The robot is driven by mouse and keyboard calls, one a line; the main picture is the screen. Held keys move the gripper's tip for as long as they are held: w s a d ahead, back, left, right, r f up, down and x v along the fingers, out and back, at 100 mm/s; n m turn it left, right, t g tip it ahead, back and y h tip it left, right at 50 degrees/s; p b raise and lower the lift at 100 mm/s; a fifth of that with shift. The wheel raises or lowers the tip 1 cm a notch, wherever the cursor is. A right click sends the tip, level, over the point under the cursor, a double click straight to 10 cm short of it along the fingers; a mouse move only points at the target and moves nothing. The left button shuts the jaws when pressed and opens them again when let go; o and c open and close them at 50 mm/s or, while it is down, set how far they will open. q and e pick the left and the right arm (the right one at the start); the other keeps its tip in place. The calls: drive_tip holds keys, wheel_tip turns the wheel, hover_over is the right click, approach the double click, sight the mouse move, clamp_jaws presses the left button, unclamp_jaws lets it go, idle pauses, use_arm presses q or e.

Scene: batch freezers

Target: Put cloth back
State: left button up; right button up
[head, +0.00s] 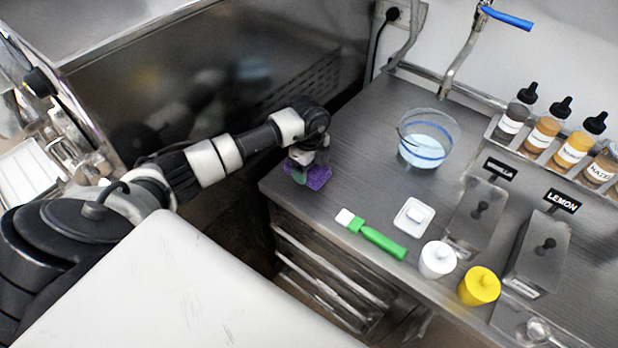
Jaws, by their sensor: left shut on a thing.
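My left arm reaches in from the left, and its gripper (301,168) points down at the left front corner of the steel counter (365,150). It is shut on a purple cloth (319,178), which bunches out around the fingertips. A small green patch shows at the fingers; I cannot tell if it belongs to the cloth or the gripper. The cloth is at the counter top near its left edge; whether it rests fully on it is unclear. My right gripper is out of view.
A clear bowl of bluish liquid (428,140) stands behind. A green-handled brush (378,241), a white dish (414,217), white (437,260) and yellow (479,287) jars line the front. Lidded steel bins (538,255) and dropper bottles (572,150) stand right. Bare counter lies right of the cloth.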

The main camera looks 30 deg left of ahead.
sight(310, 176)
use_arm(q)
drive_tip(key=shift+f+b, duration=0.3)
drive_tip(key=shift+f, duration=0.1)
wheel_tip(310, 176, down, 3)
drive_tip(key=shift+d+r+b, duration=0.15)
drive_tip(key=shift+r+b, duration=0.05)
drive_tip(key=shift+b, duration=0.9)
drive_tip(key=shift+f+b, duration=0.3)
drive_tip(key=shift+f, duration=0.05)
drive_tip(key=shift+r, duration=0.1)
drive_tip(key=shift+f, duration=0.2)
drive_tip(key=o, duration=0.8)
